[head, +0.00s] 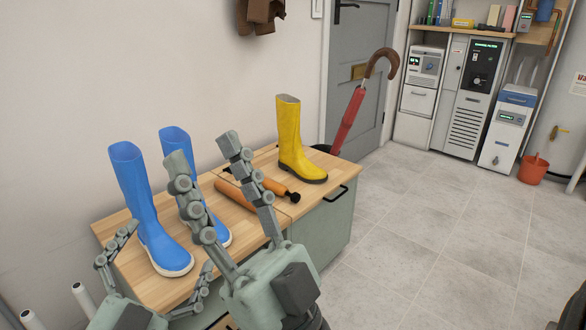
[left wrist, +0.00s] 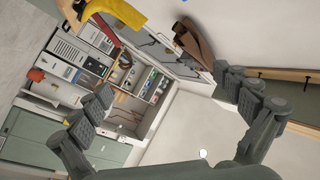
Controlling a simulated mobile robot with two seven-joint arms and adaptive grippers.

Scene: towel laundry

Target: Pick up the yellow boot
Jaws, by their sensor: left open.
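The yellow boot (head: 289,135) stands upright with its dark sole on the wooden top of the cabinet, near the far right end. Part of it shows at the top edge of the left wrist view (left wrist: 116,9). My left gripper (head: 168,248) is open at the lower left, in front of a blue boot and well apart from the yellow one. Its spread, empty fingers also show in the left wrist view (left wrist: 168,92). My right gripper (head: 206,150) is nearer the middle, fingers apart, left of the yellow boot and not touching it.
Two blue boots, one in front (head: 135,190) and one behind (head: 176,142), stand on the cabinet's left half. Orange cylinders with black ends (head: 236,196) lie between them and the yellow boot. A red umbrella (head: 347,120) leans behind.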

